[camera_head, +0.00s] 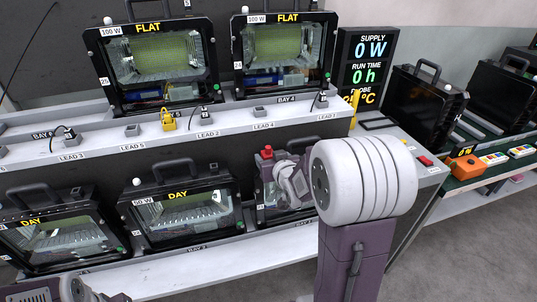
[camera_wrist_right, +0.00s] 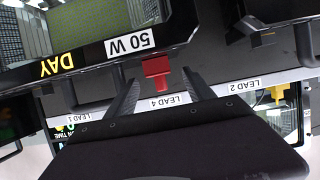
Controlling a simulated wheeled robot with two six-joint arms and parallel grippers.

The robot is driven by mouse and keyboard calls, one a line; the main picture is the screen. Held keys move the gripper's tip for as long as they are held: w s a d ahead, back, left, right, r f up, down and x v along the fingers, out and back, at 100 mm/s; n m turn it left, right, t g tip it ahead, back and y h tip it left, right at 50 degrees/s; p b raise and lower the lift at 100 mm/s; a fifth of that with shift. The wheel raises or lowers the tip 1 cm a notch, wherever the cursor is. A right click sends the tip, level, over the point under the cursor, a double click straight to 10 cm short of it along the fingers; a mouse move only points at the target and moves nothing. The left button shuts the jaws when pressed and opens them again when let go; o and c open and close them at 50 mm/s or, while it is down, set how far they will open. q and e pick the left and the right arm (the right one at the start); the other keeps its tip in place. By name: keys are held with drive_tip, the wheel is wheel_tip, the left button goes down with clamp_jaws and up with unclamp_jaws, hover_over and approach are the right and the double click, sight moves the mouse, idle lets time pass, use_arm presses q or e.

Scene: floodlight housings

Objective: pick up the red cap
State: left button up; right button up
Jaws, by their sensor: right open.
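The red cap (camera_head: 267,152) sits at the top left corner of the right-hand housing (camera_head: 262,203) on the lower shelf. In the right wrist view the red cap (camera_wrist_right: 157,72) shows whole, beside the "50 W" label. My right gripper (camera_wrist_right: 160,78) is open, with one dark finger on either side of the cap in that picture. I see gaps between the cap and both fingers; I cannot tell the depth. In the head view the right wrist hides much of that housing, and the fingers are hard to make out. Only a part of my left arm shows at the bottom left.
Two more "DAY" housings (camera_head: 188,212) stand on the lower shelf. Two "FLAT" housings (camera_head: 160,58) stand on the upper shelf (camera_head: 235,121), whose front edge carries lead labels and plugs. A display (camera_head: 367,65) and a green-topped bench with an orange box (camera_head: 464,168) are to the right.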

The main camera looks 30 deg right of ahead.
sight(269, 154)
drive_tip(key=x, duration=0.5)
drive_tip(key=shift+d, duration=0.15)
drive_tip(key=shift+r, duration=0.1)
drive_tip(key=shift+s, duration=0.1)
drive_tip(key=c, duration=1.3)
wheel_tip(269, 154, up, 10)
drive_tip(key=p, duration=0.3)
clamp_jaws()
